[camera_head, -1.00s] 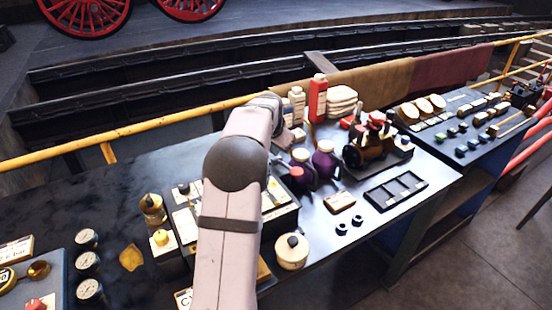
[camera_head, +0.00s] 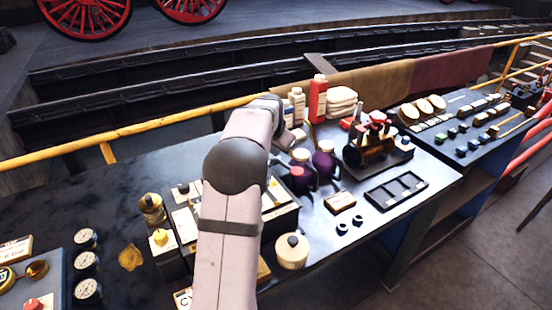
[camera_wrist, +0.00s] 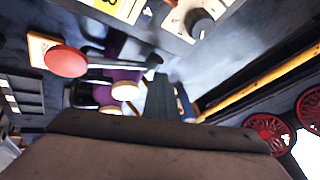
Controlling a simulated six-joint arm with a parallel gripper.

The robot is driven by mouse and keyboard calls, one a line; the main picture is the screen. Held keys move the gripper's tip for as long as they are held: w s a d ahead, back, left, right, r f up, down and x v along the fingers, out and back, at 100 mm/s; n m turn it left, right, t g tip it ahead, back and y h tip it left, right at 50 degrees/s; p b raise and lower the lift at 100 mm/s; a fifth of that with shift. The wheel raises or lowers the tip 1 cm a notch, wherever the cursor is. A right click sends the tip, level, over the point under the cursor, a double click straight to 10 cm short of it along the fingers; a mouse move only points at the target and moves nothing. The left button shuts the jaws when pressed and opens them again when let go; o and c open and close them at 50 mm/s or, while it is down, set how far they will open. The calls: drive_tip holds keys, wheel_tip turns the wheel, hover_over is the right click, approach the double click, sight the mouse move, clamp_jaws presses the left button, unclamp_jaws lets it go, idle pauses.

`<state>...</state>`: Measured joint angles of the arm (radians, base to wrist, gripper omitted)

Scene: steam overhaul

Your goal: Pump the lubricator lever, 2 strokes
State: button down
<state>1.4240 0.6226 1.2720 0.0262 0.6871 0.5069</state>
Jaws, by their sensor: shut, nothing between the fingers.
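A red ball knob (camera_wrist: 65,61) on a thin dark rod shows at the left of the wrist view. It looks like the lubricator lever, and the rod runs right towards my gripper. A red knob (camera_head: 297,171) in front of the purple jars in the head view appears to be the same one. My gripper (camera_wrist: 161,82) is shut and empty, beside the rod's right end; I cannot tell whether they touch. In the head view my arm hides most of the gripper and the lubricator body.
Two purple jars (camera_head: 324,163) with pale lids stand close to the knob. Bottles (camera_head: 317,98) stand behind, and a black tray (camera_head: 396,191) lies to the right. A cream pot (camera_head: 292,251) stands in front. A yellow rail (camera_head: 140,128) runs along the back.

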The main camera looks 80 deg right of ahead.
drive_tip(key=shift+s+a+f+b, duration=0.2)
drive_tip(key=shift+a+f+b, duration=0.1)
drive_tip(key=shift+f, duration=0.35)
drive_tip(key=shift+s+a+f+b, duration=0.2)
drive_tip(key=shift+a+f+b, duration=0.05)
drive_tip(key=shift+f, duration=0.4)
idle(0.4)
drive_tip(key=shift+w+d+r+p, duration=0.2)
drive_tip(key=shift+r+p, duration=0.35)
drive_tip(key=shift+p, duration=0.25)
drive_tip(key=shift+w+d+r+p, duration=0.15)
drive_tip(key=shift+d+r+p, duration=0.05)
drive_tip(key=shift+r+p, duration=0.4)
drive_tip(key=shift+w+d+r+p, duration=0.15)
drive_tip(key=shift+r+p, duration=0.3)
drive_tip(key=shift+p, duration=0.1)
drive_tip(key=r+p, duration=0.3)
drive_tip(key=shift+w+d, duration=0.3)
drive_tip(key=shift+w, duration=0.05)
drive_tip(key=shift+d+r, duration=0.1)
drive_tip(key=shift+r, duration=0.05)
drive_tip(key=shift+w, duration=0.15)
